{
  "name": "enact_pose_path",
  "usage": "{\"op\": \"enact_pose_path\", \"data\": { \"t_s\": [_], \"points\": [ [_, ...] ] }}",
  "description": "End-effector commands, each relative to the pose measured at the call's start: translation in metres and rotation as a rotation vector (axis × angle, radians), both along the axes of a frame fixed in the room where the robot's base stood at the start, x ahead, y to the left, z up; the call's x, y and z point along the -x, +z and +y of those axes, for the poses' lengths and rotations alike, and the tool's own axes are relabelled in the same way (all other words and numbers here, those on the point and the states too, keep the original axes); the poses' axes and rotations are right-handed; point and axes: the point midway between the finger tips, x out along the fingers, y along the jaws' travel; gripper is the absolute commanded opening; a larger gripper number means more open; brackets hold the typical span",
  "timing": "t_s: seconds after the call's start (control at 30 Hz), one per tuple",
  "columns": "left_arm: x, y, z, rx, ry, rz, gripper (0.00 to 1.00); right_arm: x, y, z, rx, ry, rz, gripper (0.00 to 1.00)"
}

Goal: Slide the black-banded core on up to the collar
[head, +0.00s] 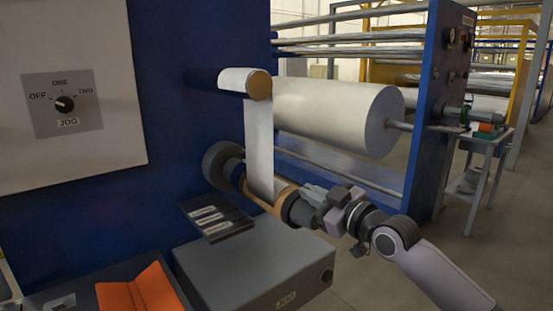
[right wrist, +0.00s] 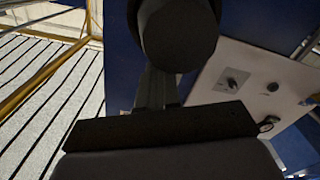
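A tan core (head: 285,190) lies along a shaft low on the blue machine, with a white film strip (head: 259,150) hanging down in front of it. A dark grey round collar (head: 219,165) is at the core's machine-side end. A black band or end piece (head: 299,208) is at the near end; I cannot tell which. My right gripper (head: 314,196) is right at this dark end, and whether its fingers touch it is unclear. In the right wrist view a dark cylinder (right wrist: 178,36) fills the top, close to the gripper. My left gripper is not in view.
A large white roll (head: 335,112) is behind, below a small upper roller (head: 258,84). A grey box (head: 255,265) stands below the shaft, with a dark slotted plate (head: 215,216) above it. An orange tray (head: 145,290) is front left. A jog switch panel (head: 63,103) is at left.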

Motion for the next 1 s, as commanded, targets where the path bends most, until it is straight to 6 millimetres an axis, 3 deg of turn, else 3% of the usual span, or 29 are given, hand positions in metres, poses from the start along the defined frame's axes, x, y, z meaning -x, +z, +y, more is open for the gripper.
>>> {"op": "enact_pose_path", "data": {
  "t_s": [0.27,1.0],
  "points": [
    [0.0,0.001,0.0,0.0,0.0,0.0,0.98,-0.001,-0.002,0.004,0.004,0.003,0.006,0.0],
    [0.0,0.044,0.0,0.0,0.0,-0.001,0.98,0.055,0.01,-0.043,0.0,-0.001,0.001,0.0]
  ]
}}
